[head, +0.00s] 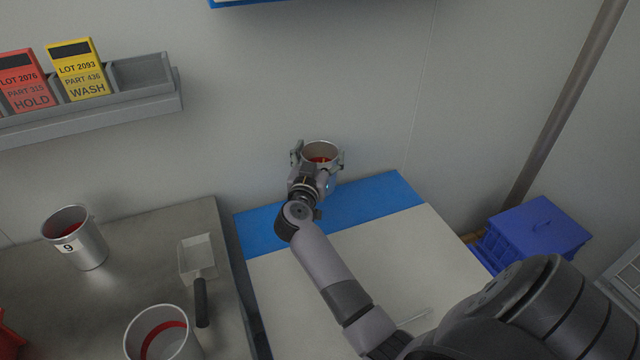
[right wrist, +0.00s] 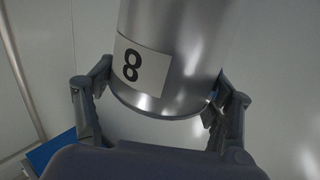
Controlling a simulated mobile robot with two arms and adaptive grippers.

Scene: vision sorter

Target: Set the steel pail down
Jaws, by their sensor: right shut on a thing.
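The steel pail (head: 321,148) is at the upper middle of the head view, with red inside it. My right gripper (head: 318,161) is shut around it, one finger on each side. In the right wrist view the steel pail (right wrist: 185,60) bears a white label with the number 8, and its bottom rim shows between the fingers. It appears held up near the wall, around the far edge of the blue strip (head: 375,200); its exact height I cannot tell. My left gripper is not in view.
A pail labelled 9 (head: 88,249), a scoop (head: 198,262) and another pail (head: 140,325) are on the steel table (head: 135,260) at left. The pale surface (head: 370,255) beside the blue strip is largely clear. A blue crate (head: 540,232) stands at right. A card rack (head: 150,90) hangs on the wall.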

